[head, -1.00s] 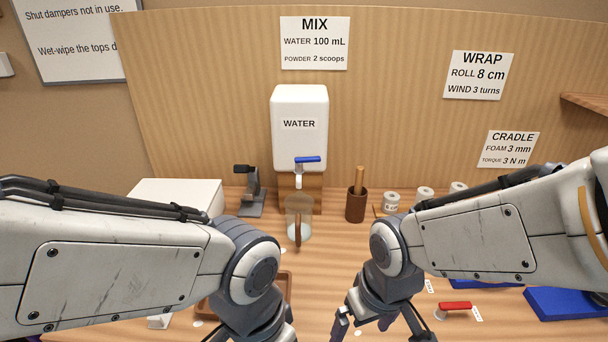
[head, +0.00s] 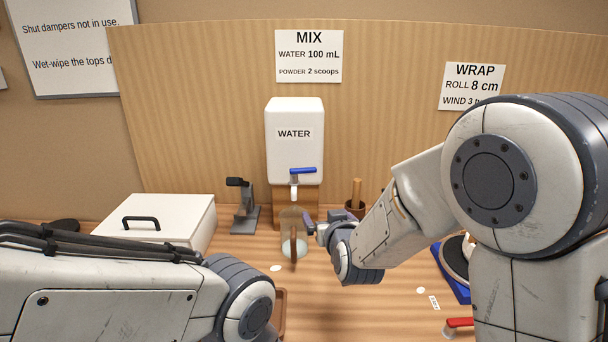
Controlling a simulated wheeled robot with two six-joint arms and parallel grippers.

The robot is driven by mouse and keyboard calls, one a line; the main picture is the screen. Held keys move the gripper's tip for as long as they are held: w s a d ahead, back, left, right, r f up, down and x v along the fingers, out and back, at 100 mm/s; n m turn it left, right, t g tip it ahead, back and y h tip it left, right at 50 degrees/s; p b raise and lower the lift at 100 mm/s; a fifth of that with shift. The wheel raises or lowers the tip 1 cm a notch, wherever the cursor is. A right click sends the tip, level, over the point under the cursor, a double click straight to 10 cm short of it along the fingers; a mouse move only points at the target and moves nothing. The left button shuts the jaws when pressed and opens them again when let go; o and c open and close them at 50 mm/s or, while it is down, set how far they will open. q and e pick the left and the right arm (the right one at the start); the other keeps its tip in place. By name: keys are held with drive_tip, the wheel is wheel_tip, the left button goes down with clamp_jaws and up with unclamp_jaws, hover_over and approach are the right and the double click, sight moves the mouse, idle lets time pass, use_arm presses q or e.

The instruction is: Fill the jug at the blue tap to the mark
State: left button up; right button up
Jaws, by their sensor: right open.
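A clear jug (head: 288,218) with a brown handle (head: 294,246) stands below the spout of the white water tank (head: 295,155). The handle faces me. Whether there is water in the jug, and where its mark is, I cannot make out. The tap's blue lever (head: 303,170) points to the right above the spout. My right gripper (head: 311,224) is open, just to the right of the jug near its upper part. I cannot tell whether it touches the jug. My left arm shows at lower left, but its gripper is out of view.
A grey-black device (head: 243,207) stands left of the jug, with a white lidded box (head: 158,222) further left. A brown cup (head: 353,209) with a wooden handle in it is behind my right arm. My right arm hides much of the right side.

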sight(304, 172)
drive_tip(key=w+a+r+t, duration=0.2)
drive_tip(key=a+r+t, duration=0.1)
drive_tip(key=a+r, duration=0.15)
drive_tip(key=w+p, duration=0.1)
drive_tip(key=w, duration=0.2)
drive_tip(key=w+p, duration=0.1)
drive_tip(key=w, duration=0.2)
drive_tip(key=w+p, duration=0.1)
drive_tip(key=w, duration=0.3)
drive_tip(key=shift+a+r, duration=0.3)
drive_tip(key=shift+r, duration=0.1)
drive_tip(key=shift+c, duration=0.3)
